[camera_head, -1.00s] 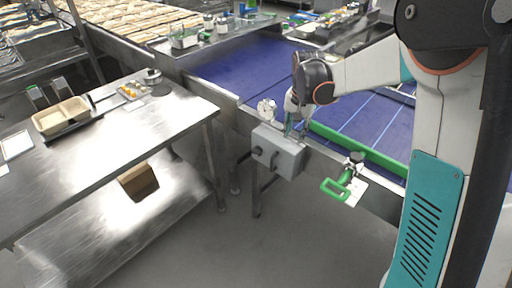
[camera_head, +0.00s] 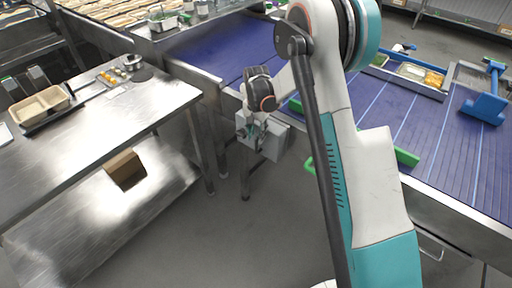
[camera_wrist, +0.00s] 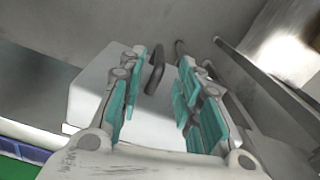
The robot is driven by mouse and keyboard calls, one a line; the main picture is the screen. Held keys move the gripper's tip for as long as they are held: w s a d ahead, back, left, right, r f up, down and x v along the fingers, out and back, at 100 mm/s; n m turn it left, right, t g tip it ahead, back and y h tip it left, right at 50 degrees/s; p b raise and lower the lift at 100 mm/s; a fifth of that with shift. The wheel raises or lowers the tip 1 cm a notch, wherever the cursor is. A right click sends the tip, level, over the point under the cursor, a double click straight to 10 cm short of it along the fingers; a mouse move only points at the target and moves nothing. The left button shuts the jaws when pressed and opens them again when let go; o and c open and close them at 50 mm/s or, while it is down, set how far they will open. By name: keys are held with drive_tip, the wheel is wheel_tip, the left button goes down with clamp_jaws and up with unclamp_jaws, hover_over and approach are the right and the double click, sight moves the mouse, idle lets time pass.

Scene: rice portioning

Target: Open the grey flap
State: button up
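The grey flap shows as the front of a small grey box (camera_head: 272,147) on the side of the conveyor frame. In the wrist view the pale grey box (camera_wrist: 95,80) lies ahead of my fingers, with a dark bar handle (camera_wrist: 155,70) on it. My gripper (camera_head: 250,131) is at the box's left front in the head view and partly covers it. In the wrist view my gripper (camera_wrist: 163,92) is open, its teal finger pads on either side of the handle's line. The handle appears between the fingers, beyond them; I cannot tell whether they touch it.
The blue conveyor (camera_head: 220,48) runs behind the box, with a green rail (camera_head: 405,157) partly hidden by my arm. A steel table (camera_head: 95,120) with a beige tray (camera_head: 40,104) stands at left. A cardboard box (camera_head: 124,168) is on its lower shelf. The floor in front is clear.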

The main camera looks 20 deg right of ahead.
sight(256, 144)
wheel_tip(256, 144, down, 6)
drive_tip(key=shift+f+b, duration=0.2)
drive_tip(key=shift+b, duration=0.6)
clamp_jaws()
